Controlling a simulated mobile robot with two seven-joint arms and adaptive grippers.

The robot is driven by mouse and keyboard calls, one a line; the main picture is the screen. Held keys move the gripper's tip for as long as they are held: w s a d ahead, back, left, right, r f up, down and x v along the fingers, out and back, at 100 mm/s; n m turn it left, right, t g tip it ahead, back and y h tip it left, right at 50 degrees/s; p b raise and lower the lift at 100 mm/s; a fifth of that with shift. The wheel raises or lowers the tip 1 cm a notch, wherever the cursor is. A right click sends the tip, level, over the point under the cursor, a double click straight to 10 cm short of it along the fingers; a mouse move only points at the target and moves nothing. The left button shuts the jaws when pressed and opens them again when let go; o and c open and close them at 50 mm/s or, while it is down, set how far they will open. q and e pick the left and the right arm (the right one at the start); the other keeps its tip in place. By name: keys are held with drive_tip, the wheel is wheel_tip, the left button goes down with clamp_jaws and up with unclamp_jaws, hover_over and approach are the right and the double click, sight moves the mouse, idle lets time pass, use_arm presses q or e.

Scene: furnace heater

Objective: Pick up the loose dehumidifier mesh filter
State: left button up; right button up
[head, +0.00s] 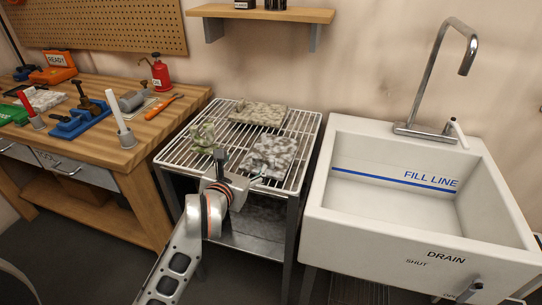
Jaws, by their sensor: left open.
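A wire rack stand (302,135) stands between the workbench and the sink. On it lie two flat, mottled grey pads, one at the back (262,113) and one nearer the front (270,155). A small crumpled greenish piece (203,138) sits at the rack's left. I cannot tell for sure which of these is the mesh filter. My left gripper (241,168) is open at the front of the rack, by the near left edge of the front pad. Whether it touches the pad is unclear. My right gripper is out of view.
A white sink (320,205) with a tall faucet (432,80) stands close on the right. A wooden workbench (165,125) with tools, a red oil can (160,72) and an orange-handled tool (163,107) is on the left. A shelf (262,14) hangs above.

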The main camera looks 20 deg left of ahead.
sight(262, 161)
use_arm(q)
drive_tip(key=d+h, duration=0.2)
drive_tip(key=d, duration=0.1)
drive_tip(key=shift+w+d+g, duration=0.15)
drive_tip(key=shift+d+g, duration=0.05)
drive_tip(key=shift+g, duration=0.1)
drive_tip(key=x, duration=0.7)
drive_tip(key=shift+w+a+f, duration=0.2)
drive_tip(key=shift+f, duration=0.05)
drive_tip(key=c, duration=1.3)
